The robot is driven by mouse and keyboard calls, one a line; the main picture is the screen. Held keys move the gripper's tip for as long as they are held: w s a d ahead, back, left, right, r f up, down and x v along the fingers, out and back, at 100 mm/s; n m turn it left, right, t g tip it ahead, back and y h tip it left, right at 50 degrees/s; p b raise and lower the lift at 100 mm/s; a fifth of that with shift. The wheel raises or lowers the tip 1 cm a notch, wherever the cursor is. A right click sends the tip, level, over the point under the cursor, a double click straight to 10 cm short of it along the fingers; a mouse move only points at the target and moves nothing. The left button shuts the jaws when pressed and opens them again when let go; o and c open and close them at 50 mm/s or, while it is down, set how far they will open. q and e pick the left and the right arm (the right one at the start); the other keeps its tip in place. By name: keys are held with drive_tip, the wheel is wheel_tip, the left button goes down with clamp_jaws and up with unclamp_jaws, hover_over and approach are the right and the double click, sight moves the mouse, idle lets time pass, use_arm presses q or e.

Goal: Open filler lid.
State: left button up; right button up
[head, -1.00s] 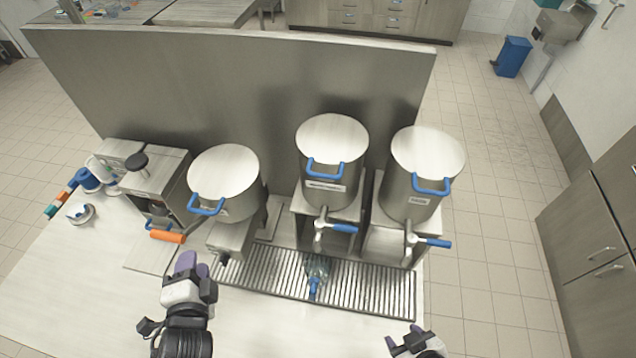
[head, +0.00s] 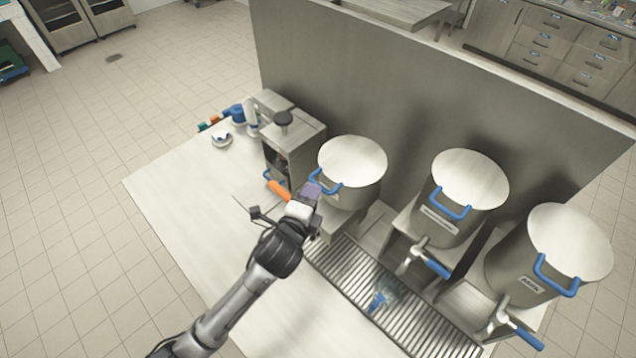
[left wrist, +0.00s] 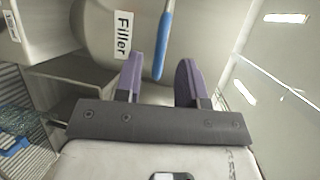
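The filler (head: 350,190) is a round metal pot, the leftmost of three on the counter. Its flat round lid (head: 352,158) lies closed on top. A blue handle (head: 322,187) sits on its front side, partly hidden by my gripper. My left gripper (head: 313,190) is at this handle. In the left wrist view, the pot wall bears a "Filler" label (left wrist: 124,35), and the blue handle (left wrist: 163,45) reaches down between the purple fingers of my open left gripper (left wrist: 160,75). Gaps show on both sides of the handle. My right gripper is out of view.
Two more lidded pots, one labelled Milk (head: 530,285), stand to the right with blue-handled taps. A machine with an orange handle (head: 279,190) stands close left of the filler. A drip grate (head: 350,270) lies in front, and a tall metal panel (head: 400,110) behind.

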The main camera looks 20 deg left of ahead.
use_arm(q)
drive_tip(key=shift+w+f, duration=0.2)
drive_tip(key=shift+w, duration=0.95)
drive_tip(key=shift+w+f, duration=0.2)
drive_tip(key=shift+w, duration=0.9)
drive_tip(key=shift+c, duration=0.4)
clamp_jaws()
